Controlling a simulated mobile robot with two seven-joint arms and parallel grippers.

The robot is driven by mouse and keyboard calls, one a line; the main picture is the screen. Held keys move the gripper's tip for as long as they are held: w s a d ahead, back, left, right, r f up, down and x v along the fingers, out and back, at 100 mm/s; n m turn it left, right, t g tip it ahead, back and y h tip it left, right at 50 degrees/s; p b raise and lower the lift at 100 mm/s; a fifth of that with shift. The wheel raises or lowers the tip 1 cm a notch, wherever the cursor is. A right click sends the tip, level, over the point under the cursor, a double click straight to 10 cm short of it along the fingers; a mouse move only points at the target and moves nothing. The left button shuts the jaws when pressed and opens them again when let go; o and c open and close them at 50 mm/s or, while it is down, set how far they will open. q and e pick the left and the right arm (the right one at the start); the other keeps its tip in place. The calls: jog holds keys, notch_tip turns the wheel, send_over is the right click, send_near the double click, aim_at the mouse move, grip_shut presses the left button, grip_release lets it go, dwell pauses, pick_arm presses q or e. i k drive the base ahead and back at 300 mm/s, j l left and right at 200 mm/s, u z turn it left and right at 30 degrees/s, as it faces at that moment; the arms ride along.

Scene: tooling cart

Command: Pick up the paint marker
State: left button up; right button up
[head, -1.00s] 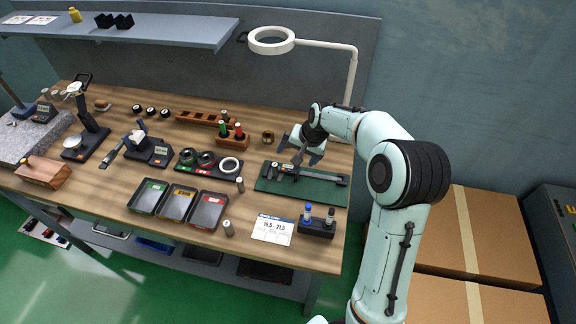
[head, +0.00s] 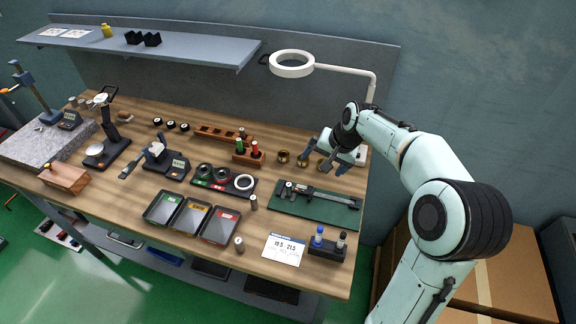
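Two upright markers stand in a black holder (head: 326,250) at the table's front right: one with a blue cap (head: 319,235) and one with a dark body and pale top (head: 341,240). I cannot tell from the view which is the paint marker. My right gripper (head: 332,167) is over the back right of the table, behind the green mat and well apart from the holder. Its fingers look spread, with nothing seen between them. My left gripper is not in view.
A green mat (head: 290,208) with a caliper (head: 325,196) lies behind the holder. A printed card (head: 284,250) lies left of it. Brass rings (head: 283,156) sit near my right gripper. A ring lamp (head: 291,64) overhangs the back. Three trays (head: 192,217) stand mid-table.

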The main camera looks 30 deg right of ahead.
aim_at(338, 248)
jog(key=k+j, duration=0.45)
jog(key=j, duration=0.3)
jog(key=k+j, duration=0.25)
jog(key=j, duration=0.1)
